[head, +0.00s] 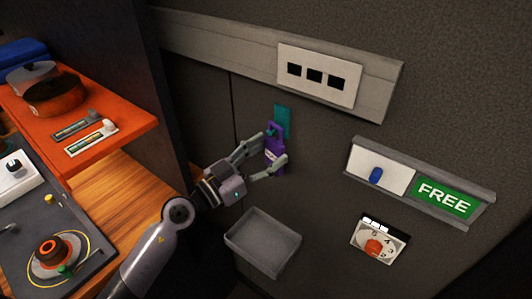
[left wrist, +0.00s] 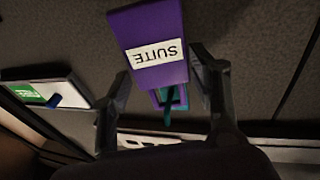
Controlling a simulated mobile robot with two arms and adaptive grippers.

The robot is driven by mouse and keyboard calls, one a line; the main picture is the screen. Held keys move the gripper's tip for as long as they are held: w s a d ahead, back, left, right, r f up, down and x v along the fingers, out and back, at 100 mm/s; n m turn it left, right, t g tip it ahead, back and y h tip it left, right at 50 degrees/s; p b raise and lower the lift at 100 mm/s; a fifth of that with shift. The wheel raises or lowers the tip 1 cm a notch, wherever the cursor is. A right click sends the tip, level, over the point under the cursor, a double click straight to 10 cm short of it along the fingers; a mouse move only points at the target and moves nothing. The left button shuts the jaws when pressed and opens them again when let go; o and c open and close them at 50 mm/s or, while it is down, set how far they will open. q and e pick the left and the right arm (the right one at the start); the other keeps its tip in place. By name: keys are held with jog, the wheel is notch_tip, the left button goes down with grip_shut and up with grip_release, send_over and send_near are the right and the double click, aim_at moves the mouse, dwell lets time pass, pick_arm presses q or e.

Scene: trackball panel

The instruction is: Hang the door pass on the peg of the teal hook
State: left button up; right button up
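The door pass (head: 274,157) is a purple tag with a white label; in the left wrist view the pass (left wrist: 150,45) reads SUITE, upside down. The teal hook (head: 283,120) is on the dark wall behind its upper end. In the left wrist view a teal peg (left wrist: 169,118) shows at the opening in the pass's end and appears to run through it. My left gripper (head: 272,149) is open, its fingers spread on either side of the pass, with gaps visible in the left wrist view. My right gripper is out of view.
A grey tray (head: 262,244) is below the gripper. To the right are a slider panel with a green FREE sign (head: 446,197) and a red dial (head: 374,247). A rail with a switch plate (head: 319,75) runs above. An orange shelf (head: 95,132) stands left.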

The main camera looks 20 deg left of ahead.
pick_arm(q)
jog(key=o, duration=0.3)
jog(key=shift+o, duration=0.2)
jog(key=shift+s+a, duration=0.1)
jog(key=v, duration=1.1)
jog(key=shift+s+a, duration=0.2)
jog(key=shift+s, duration=0.1)
